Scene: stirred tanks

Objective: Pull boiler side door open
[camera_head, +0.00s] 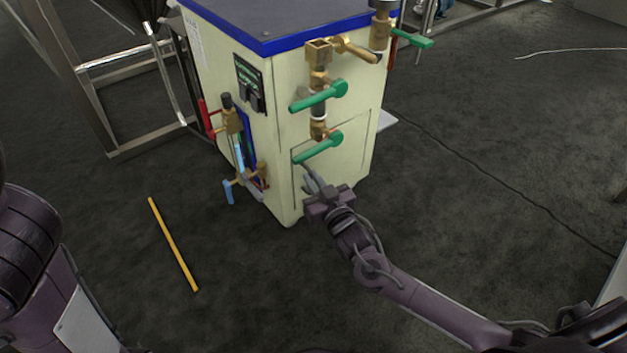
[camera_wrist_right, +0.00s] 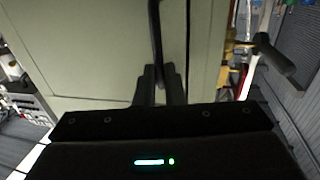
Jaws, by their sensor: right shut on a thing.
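The boiler (camera_head: 285,120) is a cream box with a blue-edged dark top, standing in the middle of the head view. Its side door (camera_head: 350,160) is a cream panel low on the right-hand face, outlined by a thin seam; it looks flush with the face. My right gripper (camera_head: 311,177) is at the door's left edge, just below a green lever. In the right wrist view, my right gripper (camera_wrist_right: 161,75) is shut on a thin dark handle (camera_wrist_right: 157,35) in front of the door panel (camera_wrist_right: 90,45). My left gripper is out of view.
Green valve levers (camera_head: 318,97) and brass pipes stick out above the door. A blue-handled valve (camera_head: 230,190) and sight gauge are on the left face. A yellow rod (camera_head: 173,243) lies on the dark floor. Floor right of the boiler is mostly clear, with a thin cable.

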